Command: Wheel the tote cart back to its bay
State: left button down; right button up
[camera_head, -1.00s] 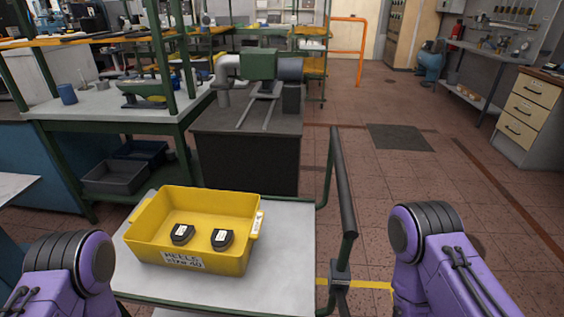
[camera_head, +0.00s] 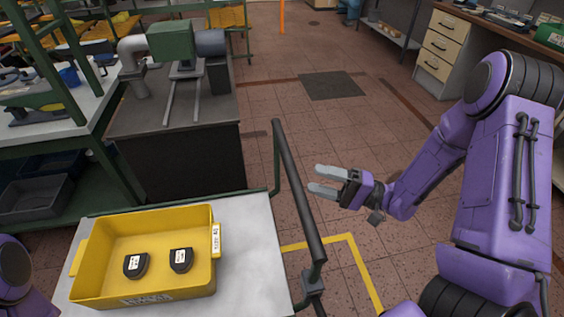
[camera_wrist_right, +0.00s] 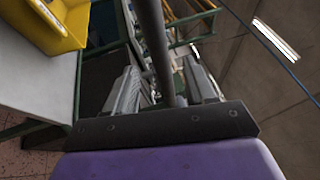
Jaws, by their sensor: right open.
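The tote cart has a pale grey top (camera_head: 250,235), a green frame and a dark handle bar (camera_head: 298,195) along its right side. A yellow tote (camera_head: 140,220) stands on the top with two dark labelled pieces in it. My right gripper (camera_head: 316,180) is open and empty, its fingertips just right of the handle bar. In the right wrist view the bar (camera_wrist_right: 155,45) lines up with the gap between the spread fingers (camera_wrist_right: 163,90); it is not gripped. My left gripper is out of the frame; only a bit of the left arm shows.
A dark bench (camera_head: 185,145) with a green and grey machine stands beyond the cart. A green-framed workbench is at the left. Yellow floor tape (camera_head: 345,238) runs right of the cart. A drawer cabinet (camera_head: 442,50) stands at the back right. The tiled floor ahead is open.

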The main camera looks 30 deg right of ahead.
jog(key=p+x, duration=0.1)
jog(key=x, duration=0.7)
jog(key=shift+w+a, duration=0.15)
jog(key=shift+a, duration=0.25)
jog(key=shift+c, duration=0.3)
grip_shut()
